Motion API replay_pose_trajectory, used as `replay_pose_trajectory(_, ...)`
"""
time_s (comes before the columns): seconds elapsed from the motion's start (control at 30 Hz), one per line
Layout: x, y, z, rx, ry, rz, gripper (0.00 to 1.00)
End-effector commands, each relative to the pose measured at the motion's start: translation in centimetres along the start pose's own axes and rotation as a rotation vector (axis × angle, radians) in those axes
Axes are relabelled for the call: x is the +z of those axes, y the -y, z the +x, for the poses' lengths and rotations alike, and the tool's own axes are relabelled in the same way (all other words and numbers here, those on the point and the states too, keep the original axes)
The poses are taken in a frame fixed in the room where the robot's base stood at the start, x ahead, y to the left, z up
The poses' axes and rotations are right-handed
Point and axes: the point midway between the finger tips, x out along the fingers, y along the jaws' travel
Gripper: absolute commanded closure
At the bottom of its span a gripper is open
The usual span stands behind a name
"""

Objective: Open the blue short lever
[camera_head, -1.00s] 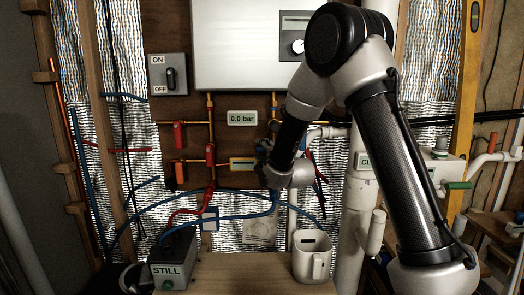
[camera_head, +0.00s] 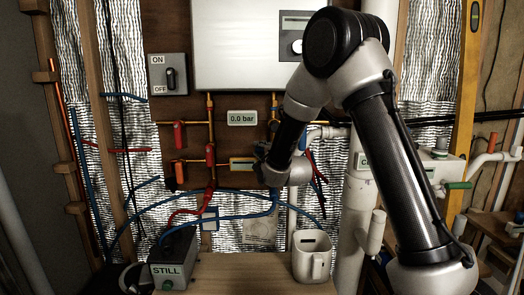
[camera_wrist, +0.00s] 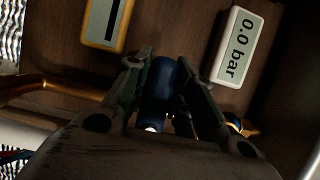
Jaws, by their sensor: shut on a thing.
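A dark blue lever (camera_wrist: 160,88) shows in the wrist view, upright in the picture between the two fingers of my gripper (camera_wrist: 166,92). The fingers are closed on its sides. A brass pipe (camera_wrist: 62,87) runs to the left of it. In the head view my gripper (camera_head: 262,160) is at the lower right of the pipe board, and my own wrist hides the blue lever there.
The 0.0 bar display (camera_head: 242,117) and a yellow-framed display (camera_head: 242,164) are close to my gripper. Red levers (camera_head: 179,134) sit on the left pipes. A white jug (camera_head: 311,256) and the STILL box (camera_head: 172,262) stand below.

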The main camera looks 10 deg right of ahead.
Motion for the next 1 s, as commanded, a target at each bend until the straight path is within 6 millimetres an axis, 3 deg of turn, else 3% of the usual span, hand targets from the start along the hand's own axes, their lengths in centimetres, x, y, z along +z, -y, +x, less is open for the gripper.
replay_pose_trajectory(0.37,-0.1,-0.7,0.0,0.064,0.000,-0.155,1.00)
replay_pose_trajectory(1.0,-1.1,-3.0,-0.5,0.293,0.000,-0.704,1.00)
